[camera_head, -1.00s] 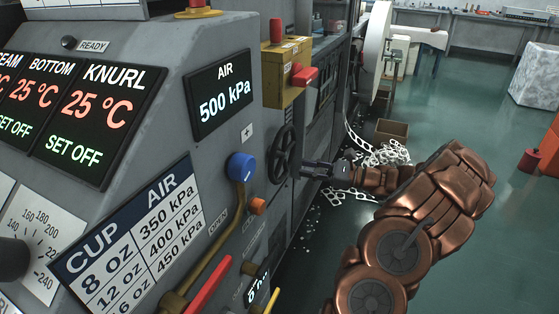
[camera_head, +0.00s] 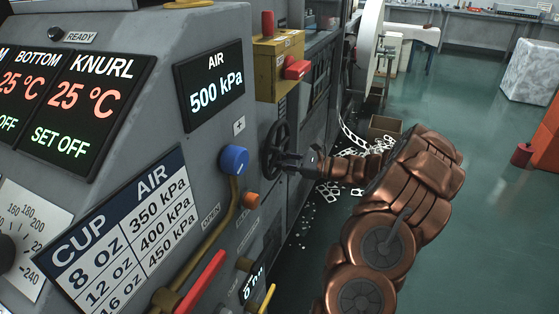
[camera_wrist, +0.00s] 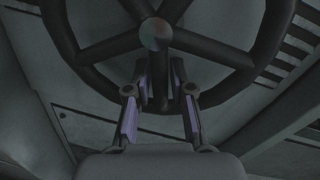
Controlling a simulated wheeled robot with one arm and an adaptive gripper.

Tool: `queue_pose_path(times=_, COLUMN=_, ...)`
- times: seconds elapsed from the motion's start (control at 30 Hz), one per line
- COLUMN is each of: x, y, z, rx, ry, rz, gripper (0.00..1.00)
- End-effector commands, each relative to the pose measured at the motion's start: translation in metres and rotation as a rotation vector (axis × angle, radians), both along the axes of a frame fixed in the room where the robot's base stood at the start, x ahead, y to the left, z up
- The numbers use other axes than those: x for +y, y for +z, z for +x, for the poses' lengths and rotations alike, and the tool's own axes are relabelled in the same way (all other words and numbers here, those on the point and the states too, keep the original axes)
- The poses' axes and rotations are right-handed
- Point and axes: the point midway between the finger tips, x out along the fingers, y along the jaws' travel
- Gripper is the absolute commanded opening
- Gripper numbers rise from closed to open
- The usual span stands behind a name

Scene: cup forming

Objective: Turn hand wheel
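The black spoked hand wheel (camera_head: 273,151) is mounted on the grey machine panel, below the AIR display (camera_head: 216,90), which reads 500 kPa. In the wrist view the wheel's rim and spokes (camera_wrist: 100,47) fill the upper part, with its round hub at top centre. My gripper (camera_head: 292,160) is at the wheel's right side in the head view. In the wrist view its two fingers (camera_wrist: 162,82) stand on either side of one lower spoke. They look apart, with a narrow gap around the spoke; I cannot tell whether either finger touches it.
A CUP/AIR chart (camera_head: 118,235) is at lower left. White scrap (camera_head: 345,172) lies on the floor beyond my arm.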

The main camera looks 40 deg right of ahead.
Motion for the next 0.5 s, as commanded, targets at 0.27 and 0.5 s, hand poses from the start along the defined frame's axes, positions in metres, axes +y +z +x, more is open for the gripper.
queue_pose_path(times=0.27, x=-0.0001, y=0.0, z=0.0, rx=0.0, ry=0.0, rz=0.0, gripper=0.0)
queue_pose_path(times=0.5, x=-0.0002, y=0.0, z=-0.0001, rx=0.0, ry=0.0, rz=0.0, gripper=0.0)
